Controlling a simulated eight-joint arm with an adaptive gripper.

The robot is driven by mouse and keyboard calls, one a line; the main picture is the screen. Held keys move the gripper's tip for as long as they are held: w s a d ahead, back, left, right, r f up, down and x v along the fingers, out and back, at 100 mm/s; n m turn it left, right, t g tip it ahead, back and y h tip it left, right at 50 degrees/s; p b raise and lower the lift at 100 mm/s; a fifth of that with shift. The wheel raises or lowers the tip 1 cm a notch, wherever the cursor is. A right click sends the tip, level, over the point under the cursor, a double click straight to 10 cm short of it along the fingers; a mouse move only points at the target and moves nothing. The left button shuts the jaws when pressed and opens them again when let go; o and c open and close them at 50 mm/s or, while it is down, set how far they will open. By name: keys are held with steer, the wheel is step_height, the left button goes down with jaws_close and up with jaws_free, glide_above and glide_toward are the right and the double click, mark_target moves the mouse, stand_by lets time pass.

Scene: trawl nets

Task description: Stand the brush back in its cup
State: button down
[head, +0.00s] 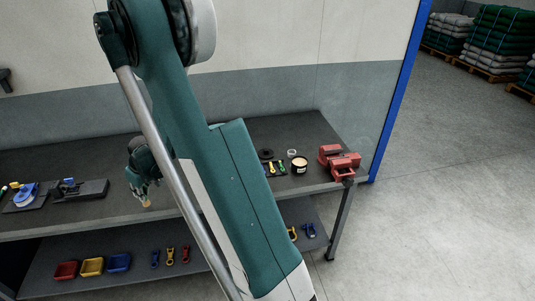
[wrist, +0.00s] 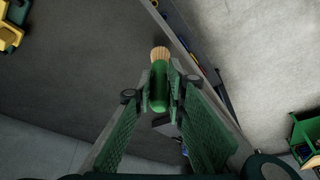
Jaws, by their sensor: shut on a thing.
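My gripper (head: 143,191) is over the front part of the workbench, left of my arm link. In the wrist view my gripper (wrist: 163,100) is shut on the brush (wrist: 160,82), which has a green handle and tan bristles pointing away from the palm. In the head view only the brush's tan end (head: 147,204) shows clearly, below the fingers near the bench's front edge. A small round container with a pale top (head: 299,165) stands on the bench at right, well apart from the gripper; I cannot tell whether it is the cup.
A red vise (head: 340,160) is at the bench's right end. A blue object (head: 26,195) and a black fixture (head: 80,190) are at left.

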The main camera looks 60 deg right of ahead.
steer(key=s+d+r+m+h, duration=0.1)
steer(key=d+r, duration=0.4)
steer(key=d, duration=0.8)
steer(key=s+d+r+m, duration=0.15)
steer(key=d+r, duration=0.25)
steer(key=d, duration=1)
steer(key=s+d+r+m+h, duration=0.15)
steer(key=d+r, duration=0.35)
steer(key=d, duration=0.8)
steer(key=s+d+f+n+y, duration=0.1)
steer(key=s+d+f, duration=0.1)
steer(key=s+d, duration=1.1)
steer(key=s+d+f+n+y, duration=0.1)
steer(key=s+d+f, duration=0.2)
steer(key=s+d, duration=1.1)
steer(key=s, duration=0.5)
steer(key=shift+s+d+f+n, duration=0.15)
steer(key=shift+s+f+n, duration=0.15)
steer(key=shift+s+n, duration=0.1)
step_height(320, 180, down, 6)
steer(key=shift+f, duration=0.2)
steer(key=shift+f, duration=1.8)
